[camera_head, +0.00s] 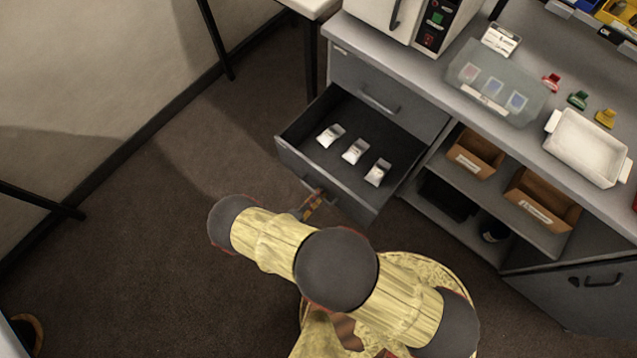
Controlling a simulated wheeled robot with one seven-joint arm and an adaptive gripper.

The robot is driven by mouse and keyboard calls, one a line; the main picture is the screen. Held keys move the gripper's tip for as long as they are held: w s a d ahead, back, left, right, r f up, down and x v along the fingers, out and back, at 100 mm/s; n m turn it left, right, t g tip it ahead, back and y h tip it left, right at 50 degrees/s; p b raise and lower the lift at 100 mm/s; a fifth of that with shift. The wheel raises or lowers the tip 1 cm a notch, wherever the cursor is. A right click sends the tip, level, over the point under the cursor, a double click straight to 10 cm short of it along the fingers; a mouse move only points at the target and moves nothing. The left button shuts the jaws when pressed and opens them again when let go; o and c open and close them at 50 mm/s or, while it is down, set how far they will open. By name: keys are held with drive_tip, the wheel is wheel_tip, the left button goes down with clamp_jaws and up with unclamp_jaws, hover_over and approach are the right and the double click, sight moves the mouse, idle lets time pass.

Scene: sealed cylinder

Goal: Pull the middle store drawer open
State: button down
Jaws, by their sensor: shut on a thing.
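The middle store drawer (345,182) is a dark grey drawer pulled well out from the grey cabinet under the counter. Three small white packets (354,151) lie in a row inside it. My gripper (312,204) is at the middle of the drawer's front panel and is shut on its handle. My yellow and black arm hides the floor in front of the drawer and most of the gripper. The handle itself is mostly covered by the gripper.
A shut drawer (375,96) is above the open one. Open shelves with brown bins (541,199) stand to the right. The counter carries a white tray (585,147), a translucent box (497,83) and a white machine (385,18).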

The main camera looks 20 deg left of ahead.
drive_tip(key=c, duration=2.3)
unclamp_jaws()
drive_tip(key=shift+r, duration=0.1)
